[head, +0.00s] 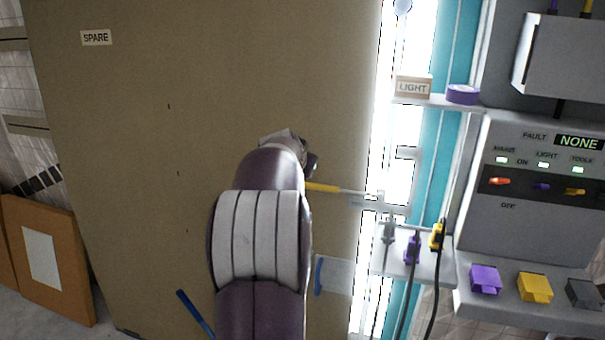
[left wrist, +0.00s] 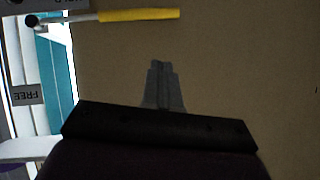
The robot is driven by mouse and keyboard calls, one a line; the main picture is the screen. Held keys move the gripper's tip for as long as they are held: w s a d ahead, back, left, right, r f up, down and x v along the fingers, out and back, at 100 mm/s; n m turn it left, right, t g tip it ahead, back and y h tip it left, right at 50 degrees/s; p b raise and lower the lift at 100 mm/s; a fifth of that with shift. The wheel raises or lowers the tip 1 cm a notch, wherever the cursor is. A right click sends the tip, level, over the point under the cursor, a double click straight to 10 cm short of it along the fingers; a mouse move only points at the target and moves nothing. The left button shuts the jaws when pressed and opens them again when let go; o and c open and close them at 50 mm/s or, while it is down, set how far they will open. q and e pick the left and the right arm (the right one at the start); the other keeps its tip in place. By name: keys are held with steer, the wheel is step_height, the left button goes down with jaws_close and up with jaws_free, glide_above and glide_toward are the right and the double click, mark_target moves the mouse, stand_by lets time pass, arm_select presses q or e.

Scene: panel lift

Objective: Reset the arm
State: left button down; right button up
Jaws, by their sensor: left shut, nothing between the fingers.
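My left arm reaches up from the bottom middle of the head view, in front of a large tan panel (head: 240,80). Its wrist is at the top of the arm, and the fingers are hidden from the head camera. In the left wrist view, my left gripper (left wrist: 161,66) has its two grey fingers together with nothing between them, with the tan panel (left wrist: 240,70) behind. My right gripper is not in view.
At right, a grey control box (head: 545,140) reads FAULT NONE, with lit lamps and coloured switches. A shelf (head: 435,102) holds a LIGHT block (head: 412,87) and purple tape (head: 462,94). Plugs with cables sit on a lower ledge (head: 385,265). An orange-brown board (head: 50,255) leans at left.

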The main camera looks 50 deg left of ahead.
arm_select(q)
steer(key=s+d+f+n+g+h+p, duration=0.25)
steer(key=s+d+f+h, duration=0.2)
steer(key=d+f, duration=0.9)
steer(key=s+d+f+m+g+h+p, duration=0.1)
steer(key=s+d, duration=0.4)
steer(key=d, duration=0.8)
steer(key=s+d+f+m+g+h+p, duration=0.2)
steer(key=s+d+f+m+g+p, duration=0.1)
steer(key=d, duration=0.9)
steer(key=s+m+g, duration=0.1)
steer(key=s+m, duration=0.1)
steer(key=m, duration=0.1)
steer(key=shift+s+d+p, duration=0.2)
steer(key=shift+d+p, duration=0.2)
steer(key=shift+m, duration=0.25)
